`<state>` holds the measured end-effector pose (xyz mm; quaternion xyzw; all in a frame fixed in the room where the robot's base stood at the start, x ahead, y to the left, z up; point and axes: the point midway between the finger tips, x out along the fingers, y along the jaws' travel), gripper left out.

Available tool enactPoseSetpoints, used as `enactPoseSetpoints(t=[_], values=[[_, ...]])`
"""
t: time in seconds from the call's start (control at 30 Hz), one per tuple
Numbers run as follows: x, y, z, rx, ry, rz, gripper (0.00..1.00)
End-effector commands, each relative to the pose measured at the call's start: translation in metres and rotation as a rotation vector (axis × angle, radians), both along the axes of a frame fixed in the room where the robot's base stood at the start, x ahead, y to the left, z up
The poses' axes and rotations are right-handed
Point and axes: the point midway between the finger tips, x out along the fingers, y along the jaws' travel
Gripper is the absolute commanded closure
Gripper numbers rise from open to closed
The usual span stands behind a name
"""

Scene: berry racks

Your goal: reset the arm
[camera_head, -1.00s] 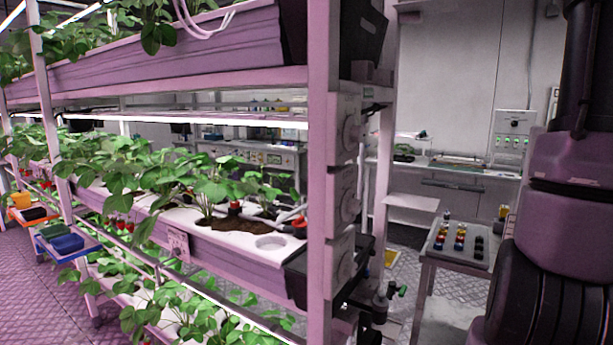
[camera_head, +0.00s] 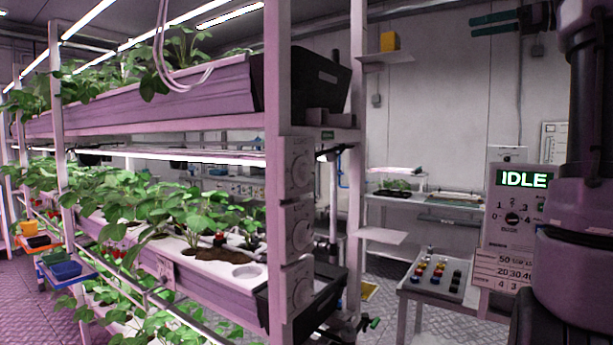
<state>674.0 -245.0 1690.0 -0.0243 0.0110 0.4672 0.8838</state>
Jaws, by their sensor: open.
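My arm stands along the right edge of the view, with its dark and purple links folded upright. My gripper (camera_head: 473,25) is at the top right, raised high in front of the back wall. Its two dark green fingers point left, lie one above the other with a gap between them, and hold nothing. It is well apart from the rack and the tables. Part of the arm is cut off by the picture's edge.
A plant rack (camera_head: 278,200) with strawberry plants fills the left and middle. A small table (camera_head: 418,300) with coloured pieces stands at the lower right. A control panel (camera_head: 512,225) reading IDLE is beside my arm. A yellow box (camera_head: 390,41) sits on a wall shelf.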

Motion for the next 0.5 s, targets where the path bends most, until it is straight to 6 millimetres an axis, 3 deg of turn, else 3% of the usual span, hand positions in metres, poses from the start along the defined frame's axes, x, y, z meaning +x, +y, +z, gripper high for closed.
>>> enactPoseSetpoints(t=[0.27, 0.5], values=[[-0.006, 0.041, -0.03, -0.159, -0.026, 0.005, 0.0], [-0.025, 0.093, -0.083, -0.418, -0.081, 0.042, 0.0]])
